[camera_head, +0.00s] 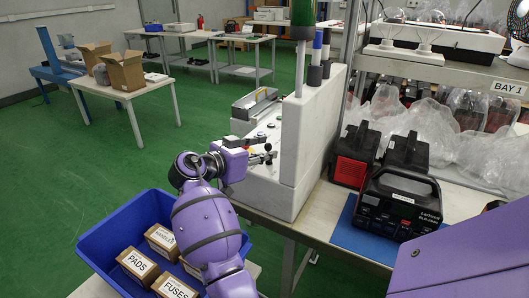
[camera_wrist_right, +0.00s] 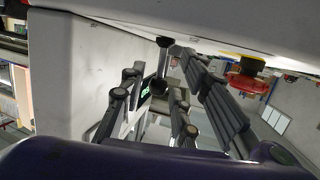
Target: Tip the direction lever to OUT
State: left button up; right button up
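A white console (camera_head: 300,140) stands on the bench. Small levers with black knobs (camera_head: 268,147) project from its front, close to my right gripper (camera_head: 256,156). In the right wrist view, the two grey fingers of my right gripper (camera_wrist_right: 162,70) stand apart, with a gap between their tips. A dark knob (camera_wrist_right: 165,42) shows in line with this gap; I cannot tell whether a finger touches it. A small green-lit display (camera_wrist_right: 146,92) shows behind the fingers, its text unreadable. Which knob is the direction lever, and its setting, I cannot tell. My left gripper is not in view.
A red button on yellow (camera_wrist_right: 247,72) sits beside the right finger. A blue bin (camera_head: 105,245) with labelled boxes stands below my arm. A black charger (camera_head: 400,203) sits on the bench to the right. Green floor is open at the back left.

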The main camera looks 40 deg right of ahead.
jog(key=v, duration=1.1)
jog(key=shift+a, duration=0.25)
